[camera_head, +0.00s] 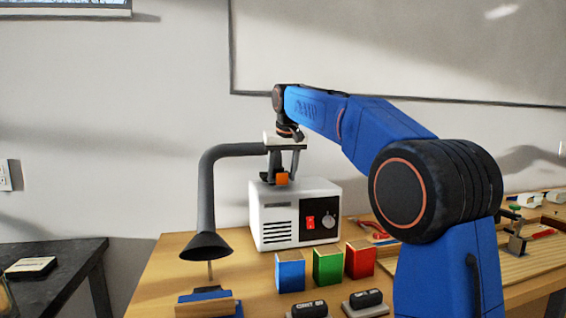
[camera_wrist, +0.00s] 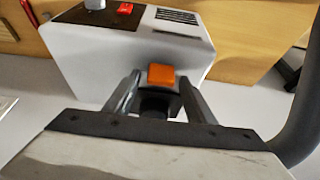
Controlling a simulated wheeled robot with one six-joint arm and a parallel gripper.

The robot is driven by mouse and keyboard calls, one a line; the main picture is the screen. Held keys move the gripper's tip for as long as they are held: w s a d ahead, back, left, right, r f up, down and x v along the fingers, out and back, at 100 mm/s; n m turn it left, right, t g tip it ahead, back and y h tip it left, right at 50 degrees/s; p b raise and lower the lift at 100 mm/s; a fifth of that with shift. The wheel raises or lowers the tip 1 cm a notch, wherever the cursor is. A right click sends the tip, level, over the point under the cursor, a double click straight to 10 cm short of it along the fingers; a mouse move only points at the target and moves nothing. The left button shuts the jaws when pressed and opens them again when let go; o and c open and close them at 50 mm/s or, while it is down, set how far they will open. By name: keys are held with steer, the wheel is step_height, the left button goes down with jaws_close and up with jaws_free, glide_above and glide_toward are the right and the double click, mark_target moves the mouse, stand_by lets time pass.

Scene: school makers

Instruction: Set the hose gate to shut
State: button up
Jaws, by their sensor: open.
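The hose gate shows as a small orange tab (camera_head: 282,179) on a dark fitting at the top of a white fume extractor box (camera_head: 318,193). A grey hose (camera_head: 208,185) runs from this fitting to the left and down to a black funnel. My gripper (camera_head: 281,174) points down over the box top with its fingers apart. In the wrist view the orange tab (camera_wrist: 161,74) lies between the tips of my open gripper (camera_wrist: 160,80), with a gap on each side. I cannot tell whether a finger touches it. The gate's inner part is hidden.
The box front has a red switch (camera_head: 311,222) and a grey knob (camera_head: 327,221). Blue (camera_head: 290,271), green (camera_head: 327,264) and red (camera_head: 360,259) blocks stand before it on the wooden table (camera_head: 165,270). A dark table (camera_head: 60,278) stands at left.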

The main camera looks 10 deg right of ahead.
steer(key=v, duration=1.7)
steer(key=shift+r, duration=0.1)
